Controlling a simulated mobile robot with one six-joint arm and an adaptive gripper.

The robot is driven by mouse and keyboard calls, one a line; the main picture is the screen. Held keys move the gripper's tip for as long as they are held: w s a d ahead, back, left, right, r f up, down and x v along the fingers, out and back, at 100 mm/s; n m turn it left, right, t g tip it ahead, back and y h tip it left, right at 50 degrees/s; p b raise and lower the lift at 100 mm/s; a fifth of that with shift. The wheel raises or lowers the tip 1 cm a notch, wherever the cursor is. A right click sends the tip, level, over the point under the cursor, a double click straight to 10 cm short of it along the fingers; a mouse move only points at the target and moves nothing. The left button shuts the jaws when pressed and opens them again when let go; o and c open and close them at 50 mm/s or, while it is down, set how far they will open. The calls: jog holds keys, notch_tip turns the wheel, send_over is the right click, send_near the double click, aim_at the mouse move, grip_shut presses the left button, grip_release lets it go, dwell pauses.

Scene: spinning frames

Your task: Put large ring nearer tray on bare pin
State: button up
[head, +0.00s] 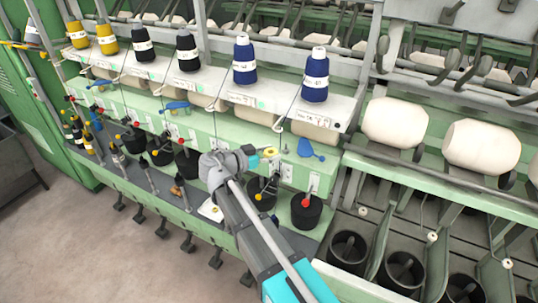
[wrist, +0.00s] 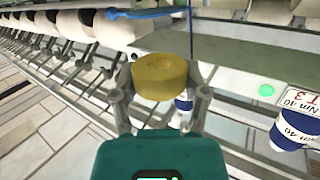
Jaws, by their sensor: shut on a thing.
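A yellow ring (wrist: 160,75) is held between the two fingers of my gripper (wrist: 160,84) in the wrist view. In the head view the yellow ring (head: 270,153) shows at the tip of my gripper (head: 266,154), in front of the pale green machine face and above the black cans. My gripper is shut on it, and the ring is off any surface. A small white tray-like piece (head: 209,211) lies on the lower ledge, left of my arm. I cannot tell which pin is the bare one; my arm hides part of the machine face.
Blue, black and yellow thread cones (head: 315,75) stand on the white shelf above. A blue lever (head: 310,149) juts out just right of my gripper. Black cans (head: 306,211) line the ledge below. Bare floor (head: 70,230) lies at the lower left.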

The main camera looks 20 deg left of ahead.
aim_at(286, 144)
jog(key=shift+w+d+f+b, duration=0.15)
jog(key=shift+w, duration=1.7)
jog(key=shift+w+d+f+b, duration=0.1)
jog(key=shift+w+f+b, duration=0.05)
jog(key=shift+w, duration=1.75)
jog(key=shift+w+d+f+b, duration=0.15)
jog(key=shift+w, duration=1.7)
jog(key=shift+f+b, duration=1.85)
jog(key=o, duration=0.9)
jog(key=shift+o, duration=0.2)
jog(key=shift+s+d, duration=0.1)
